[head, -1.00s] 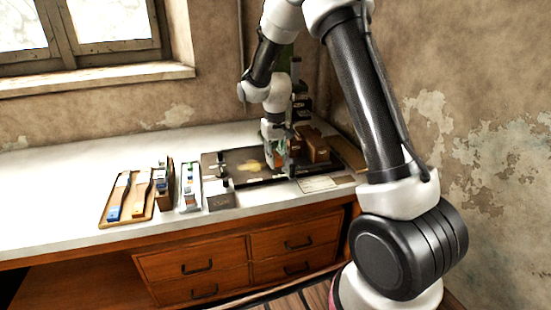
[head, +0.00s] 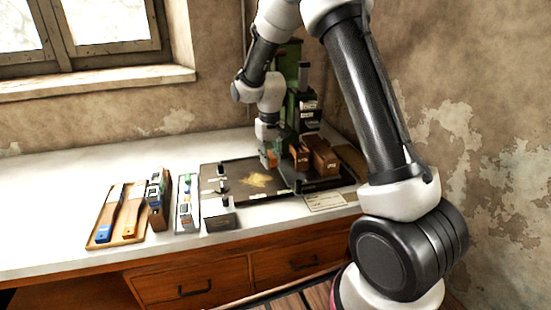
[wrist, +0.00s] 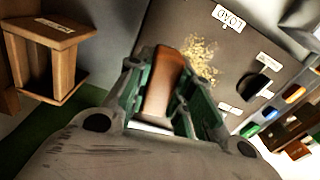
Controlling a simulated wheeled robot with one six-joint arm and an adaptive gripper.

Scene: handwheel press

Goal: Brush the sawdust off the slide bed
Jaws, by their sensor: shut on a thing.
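The slide bed (head: 222,172) is a dark flat plate on the bench, and it also shows in the wrist view (wrist: 185,18) with a LOAD label. A patch of pale yellow sawdust (head: 257,181) lies on its middle and shows in the wrist view (wrist: 200,58) just beyond my fingers. My gripper (head: 268,160) is above the bed, behind and slightly right of the sawdust. In the wrist view its green fingers are shut on a brown-handled tool (wrist: 165,85), seemingly a brush. Its bristles are hidden, and I cannot tell whether it touches the bed.
A wooden tray (head: 130,238) with two brushes lies at the left, beside small racks (head: 187,205). Brown wooden blocks (head: 322,157) and the green press (head: 291,65) stand close right and behind my gripper. A white card (head: 325,201) lies at the right front. The bench's far left is clear.

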